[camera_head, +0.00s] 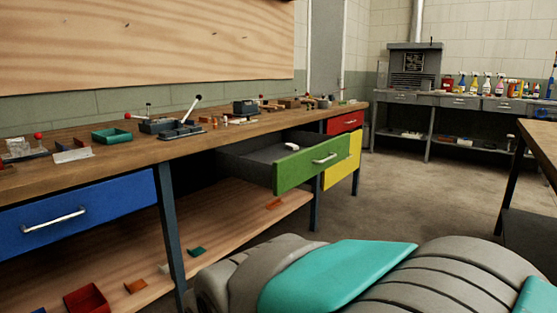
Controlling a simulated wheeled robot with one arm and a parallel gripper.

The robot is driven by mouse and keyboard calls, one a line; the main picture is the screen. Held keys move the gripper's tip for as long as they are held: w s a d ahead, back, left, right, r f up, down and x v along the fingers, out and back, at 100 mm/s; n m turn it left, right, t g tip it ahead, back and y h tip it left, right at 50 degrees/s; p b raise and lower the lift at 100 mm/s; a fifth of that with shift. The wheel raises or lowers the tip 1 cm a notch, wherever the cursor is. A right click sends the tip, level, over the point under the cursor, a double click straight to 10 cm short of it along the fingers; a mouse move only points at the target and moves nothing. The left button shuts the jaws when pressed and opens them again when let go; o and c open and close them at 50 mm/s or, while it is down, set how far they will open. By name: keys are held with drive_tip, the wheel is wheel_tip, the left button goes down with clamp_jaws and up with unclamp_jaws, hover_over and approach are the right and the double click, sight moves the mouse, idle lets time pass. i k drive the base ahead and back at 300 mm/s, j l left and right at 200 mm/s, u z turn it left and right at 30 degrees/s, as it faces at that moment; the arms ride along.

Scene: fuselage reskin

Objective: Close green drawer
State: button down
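The green drawer (313,167) is pulled out from under the long wooden workbench (240,133). Its green front stands well ahead of the bench edge, with a silver handle (324,158) across the middle. Its dark inside (258,150) shows, with a small white thing (292,146) in it near the front. My gripper is not in view. A grey and teal rounded part of my own body fills the lower right of the picture, in front of the bench.
A blue drawer (80,215) at the left looks shut. A red drawer (345,123) and a yellow front (342,165) are beside the green one. The bench's lower shelf (230,225) holds a red bin (87,299). Open floor (430,190) lies to the right, before another table (545,145).

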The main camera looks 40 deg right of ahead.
sight(265, 161)
drive_tip(key=z, duration=1.45)
drive_tip(key=i+l+u, duration=0.15)
drive_tip(key=i, duration=0.15)
